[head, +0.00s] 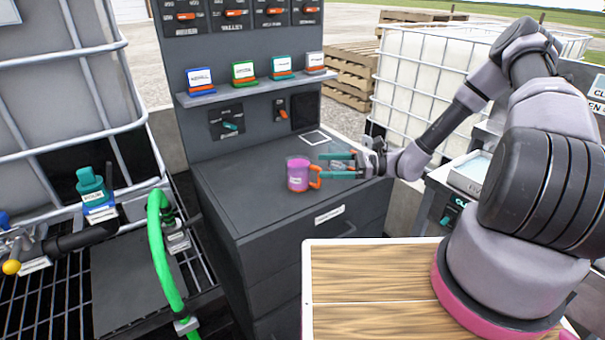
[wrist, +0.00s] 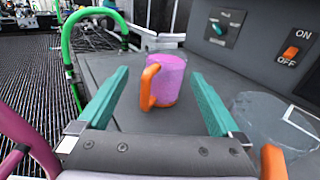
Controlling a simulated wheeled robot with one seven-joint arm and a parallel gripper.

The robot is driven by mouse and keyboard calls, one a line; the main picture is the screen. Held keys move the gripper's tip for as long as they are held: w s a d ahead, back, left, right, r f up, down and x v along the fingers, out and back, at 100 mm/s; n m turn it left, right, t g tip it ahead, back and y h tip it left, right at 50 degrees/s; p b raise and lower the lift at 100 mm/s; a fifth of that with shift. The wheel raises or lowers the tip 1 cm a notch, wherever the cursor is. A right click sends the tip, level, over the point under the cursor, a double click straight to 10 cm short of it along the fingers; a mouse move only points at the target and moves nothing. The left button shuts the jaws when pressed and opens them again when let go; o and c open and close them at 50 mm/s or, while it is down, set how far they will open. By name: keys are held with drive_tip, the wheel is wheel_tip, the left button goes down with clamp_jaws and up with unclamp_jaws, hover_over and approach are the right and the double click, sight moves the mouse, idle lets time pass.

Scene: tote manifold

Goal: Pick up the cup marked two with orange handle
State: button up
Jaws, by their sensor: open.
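A purple cup (head: 298,174) with an orange handle stands upright on the dark cabinet top; its small label is too small to read. In the wrist view the purple cup (wrist: 168,82) stands ahead between the finger lines, its handle facing me. My gripper (head: 323,164) has teal fingers, open and empty, at the cup's handle side. A clear cup (wrist: 262,112) with an orange handle is close by on the right.
The dark cabinet (head: 255,215) has a back panel with switches and a shelf (head: 255,88) of coloured labelled blocks above the cups. A green hose (head: 158,240) and caged tank stand left. A wooden-topped surface (head: 375,290) is in front. The cabinet top's left part is clear.

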sight(302, 164)
drive_tip(key=shift+w+a+f+m+t, duration=0.25)
drive_tip(key=shift+a+f+m+t, duration=0.05)
drive_tip(key=shift+m, duration=0.1)
drive_tip(key=a, duration=0.4)
drive_tip(key=w+a, duration=0.1)
drive_tip(key=a, duration=0.2)
drive_tip(key=shift+r, duration=0.1)
drive_tip(key=shift+s, duration=0.1)
drive_tip(key=c, duration=1.1)
drive_tip(key=shift+c, duration=0.2)
drive_tip(key=shift+r, duration=0.15)
